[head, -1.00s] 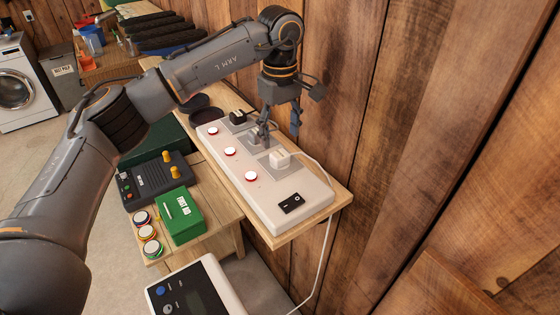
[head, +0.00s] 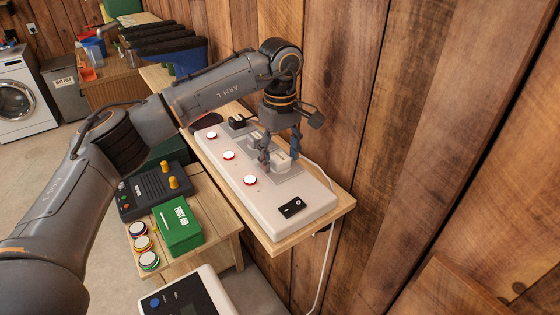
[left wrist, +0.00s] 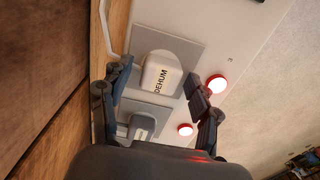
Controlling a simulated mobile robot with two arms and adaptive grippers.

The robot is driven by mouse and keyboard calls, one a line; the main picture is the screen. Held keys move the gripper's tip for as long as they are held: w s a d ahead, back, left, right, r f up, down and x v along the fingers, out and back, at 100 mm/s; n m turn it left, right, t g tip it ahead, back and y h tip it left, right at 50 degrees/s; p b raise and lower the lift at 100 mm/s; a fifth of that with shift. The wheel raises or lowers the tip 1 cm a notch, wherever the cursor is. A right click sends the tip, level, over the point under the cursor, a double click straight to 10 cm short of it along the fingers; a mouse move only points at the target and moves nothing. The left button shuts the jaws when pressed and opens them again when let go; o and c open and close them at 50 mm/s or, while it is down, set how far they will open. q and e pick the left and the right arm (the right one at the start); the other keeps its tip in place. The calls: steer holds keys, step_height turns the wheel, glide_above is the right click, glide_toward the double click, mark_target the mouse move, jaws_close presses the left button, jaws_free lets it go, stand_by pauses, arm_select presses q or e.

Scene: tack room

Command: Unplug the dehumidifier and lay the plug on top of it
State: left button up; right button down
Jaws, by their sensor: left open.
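The white plug (head: 281,163) sits in the nearest socket of a white power strip (head: 262,212). In the left wrist view the plug (left wrist: 161,74) is marked DEHUM. My left gripper (head: 280,157) is open, with one finger on each side of this plug; I cannot tell whether they touch it. A white cord (head: 331,225) runs from the plug over the strip's wall side and down. A white appliance (head: 218,292) with a dark panel stands at the bottom edge, partly cut off; it may be the dehumidifier. My right gripper is not in view.
A grey plug (head: 253,140) and a black plug (head: 237,121) sit farther along the strip. Red buttons (head: 250,180) line its left side. A plank wall (head: 350,120) stands close on the right. A green first aid box (head: 179,225) is on the lower table.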

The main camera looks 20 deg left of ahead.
mark_target(280, 157)
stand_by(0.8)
arm_select(q)
jaws_close()
steer(key=shift+r, duration=0.15)
steer(key=shift+r+p, duration=1.85)
steer(key=shift+r, duration=1.05)
